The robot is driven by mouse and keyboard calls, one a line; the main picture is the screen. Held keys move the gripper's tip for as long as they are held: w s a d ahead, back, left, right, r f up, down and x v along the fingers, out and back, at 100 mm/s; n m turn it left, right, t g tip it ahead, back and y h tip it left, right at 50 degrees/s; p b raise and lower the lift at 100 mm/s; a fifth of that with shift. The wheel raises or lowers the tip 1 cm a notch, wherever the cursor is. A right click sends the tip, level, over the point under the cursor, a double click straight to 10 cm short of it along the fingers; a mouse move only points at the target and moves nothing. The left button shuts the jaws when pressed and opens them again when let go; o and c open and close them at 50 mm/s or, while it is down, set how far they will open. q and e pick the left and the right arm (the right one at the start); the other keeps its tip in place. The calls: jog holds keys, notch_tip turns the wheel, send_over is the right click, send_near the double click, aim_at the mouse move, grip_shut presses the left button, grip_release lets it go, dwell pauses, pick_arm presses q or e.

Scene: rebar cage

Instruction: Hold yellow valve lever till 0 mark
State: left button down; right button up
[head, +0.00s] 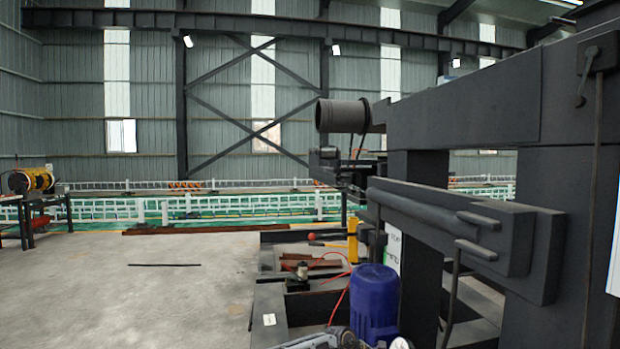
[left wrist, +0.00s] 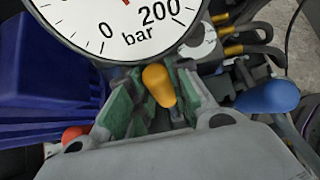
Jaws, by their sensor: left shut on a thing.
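The yellow valve lever (left wrist: 159,86) stands between the green-padded fingers of my left gripper (left wrist: 156,102), which is shut on it. Just beyond it in the left wrist view is a round white pressure gauge (left wrist: 125,25), marked 0, 200 and bar. Only the lower part of its dial shows. A bit of red, perhaps the needle, shows at the top edge, so the reading cannot be told. In the head view my left gripper is not clearly seen, and my right gripper is in neither view.
A blue lever (left wrist: 268,97) is right of the gripper and a red knob (left wrist: 74,134) is left of it. Hoses (left wrist: 245,48) run at upper right. A blue motor (head: 374,302) stands before a large dark machine frame (head: 470,95). Open concrete floor (head: 170,300) lies left.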

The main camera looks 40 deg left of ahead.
pick_arm(q)
jog(key=shift+w+r, duration=0.1)
jog(key=shift+r, duration=0.2)
jog(key=shift+s+a+t+b, duration=0.35)
jog(key=shift+a+t+b, duration=0.05)
jog(key=shift+b, duration=0.4)
jog(key=b, duration=0.1)
jog(key=s+a+t+h+b, duration=0.1)
jog(key=b, duration=0.1)
jog(key=shift+r, duration=0.25)
jog(key=c, duration=1.5)
grip_release()
jog(key=shift+d+r+h, duration=0.1)
jog(key=shift+r+h, duration=0.05)
jog(key=shift+h, duration=0.15)
jog(key=shift+o, duration=0.7)
jog(key=shift+s+f, duration=0.1)
jog(key=shift+f, duration=0.1)
jog(key=shift+s, duration=0.1)
jog(key=p+v, duration=0.4)
jog(key=v, duration=0.5)
